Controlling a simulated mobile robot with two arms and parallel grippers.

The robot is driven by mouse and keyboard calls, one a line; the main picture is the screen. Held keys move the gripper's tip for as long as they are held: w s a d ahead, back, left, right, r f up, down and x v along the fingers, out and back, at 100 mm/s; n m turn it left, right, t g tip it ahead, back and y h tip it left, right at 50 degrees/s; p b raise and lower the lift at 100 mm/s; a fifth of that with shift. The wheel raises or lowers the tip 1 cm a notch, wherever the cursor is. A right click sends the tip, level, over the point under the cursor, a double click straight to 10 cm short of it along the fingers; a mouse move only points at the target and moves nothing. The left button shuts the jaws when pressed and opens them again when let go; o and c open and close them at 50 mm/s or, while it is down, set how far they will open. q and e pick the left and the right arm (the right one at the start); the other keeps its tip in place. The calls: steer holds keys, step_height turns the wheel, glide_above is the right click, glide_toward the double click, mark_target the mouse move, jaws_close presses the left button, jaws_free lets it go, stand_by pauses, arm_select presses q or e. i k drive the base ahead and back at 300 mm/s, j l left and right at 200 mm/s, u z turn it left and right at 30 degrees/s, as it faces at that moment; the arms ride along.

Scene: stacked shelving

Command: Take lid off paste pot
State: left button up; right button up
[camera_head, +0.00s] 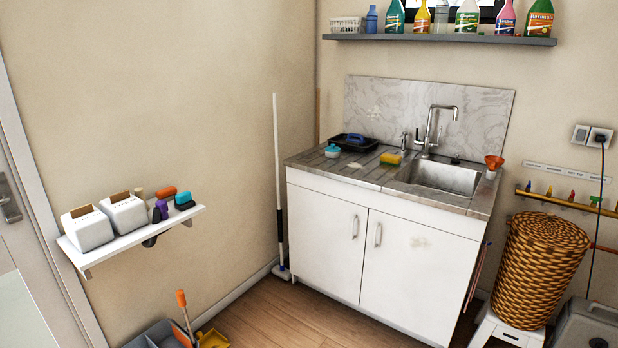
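A small white pot with a turquoise lid (332,148) stands on the left part of the sink counter (352,170), and it looks like the paste pot. The lid appears to sit on top of the pot. The pot is small in the picture, so its details are hard to tell. Neither of my grippers is in view.
A black tray (368,143) with a blue item lies behind the pot. A yellow sponge (390,158) lies to the right, near the sink basin (445,178). An orange-topped item (494,162) stands at the counter's right end. A mop (277,180) leans left of the cabinet.

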mark_target(332, 148)
steer(key=i+l, duration=0.15)
steer(key=i, duration=2.55)
steer(key=j+u, duration=0.05)
steer(key=j, duration=0.1)
